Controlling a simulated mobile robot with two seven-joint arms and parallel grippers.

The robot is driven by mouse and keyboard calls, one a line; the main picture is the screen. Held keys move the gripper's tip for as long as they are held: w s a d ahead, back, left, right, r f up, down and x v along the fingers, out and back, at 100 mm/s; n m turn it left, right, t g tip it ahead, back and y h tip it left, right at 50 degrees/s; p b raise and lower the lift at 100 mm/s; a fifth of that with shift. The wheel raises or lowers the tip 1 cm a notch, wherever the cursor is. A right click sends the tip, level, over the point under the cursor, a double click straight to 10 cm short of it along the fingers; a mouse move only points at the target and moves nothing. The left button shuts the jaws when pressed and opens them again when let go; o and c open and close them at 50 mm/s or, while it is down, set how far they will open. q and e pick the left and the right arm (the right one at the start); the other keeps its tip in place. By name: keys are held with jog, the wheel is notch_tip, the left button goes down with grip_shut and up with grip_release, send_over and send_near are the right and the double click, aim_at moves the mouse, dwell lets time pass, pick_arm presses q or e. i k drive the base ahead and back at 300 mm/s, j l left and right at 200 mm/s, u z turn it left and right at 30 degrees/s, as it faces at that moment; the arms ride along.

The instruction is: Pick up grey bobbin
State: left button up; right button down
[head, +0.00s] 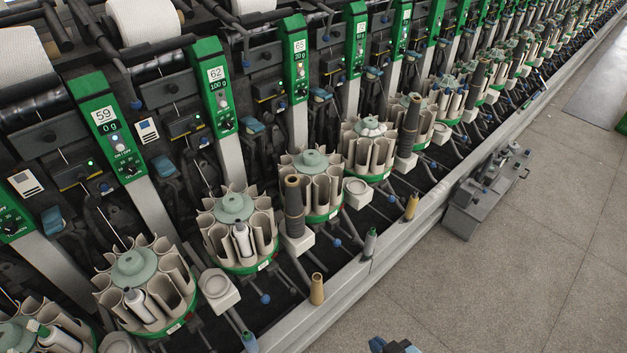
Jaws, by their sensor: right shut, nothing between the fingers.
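Another small bobbin, bluish grey-green (250,342), stands at the bottom edge and is partly cut off. I cannot tell for sure which one is the grey bobbin meant. The tip of my right gripper (395,347), blue and dark, just shows at the bottom edge, below and apart from the bobbins. It is shut and empty, and most of it is out of the picture. My left gripper is not in view.
Round magazines (238,228) and dark cones (294,208) rise behind. A grey box (483,195) stands at right. The floor (500,290) is clear.

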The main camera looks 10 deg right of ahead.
aim_at(371, 236)
jog(key=i+l+u, duration=0.2)
jog(key=l+u, duration=0.15)
jog(key=l, duration=1)
jog(key=l+u, duration=0.35)
jog(key=l, duration=0.95)
jog(key=k+l+u, duration=0.1)
jog(key=l+u, duration=0.2)
jog(key=l, duration=1.1)
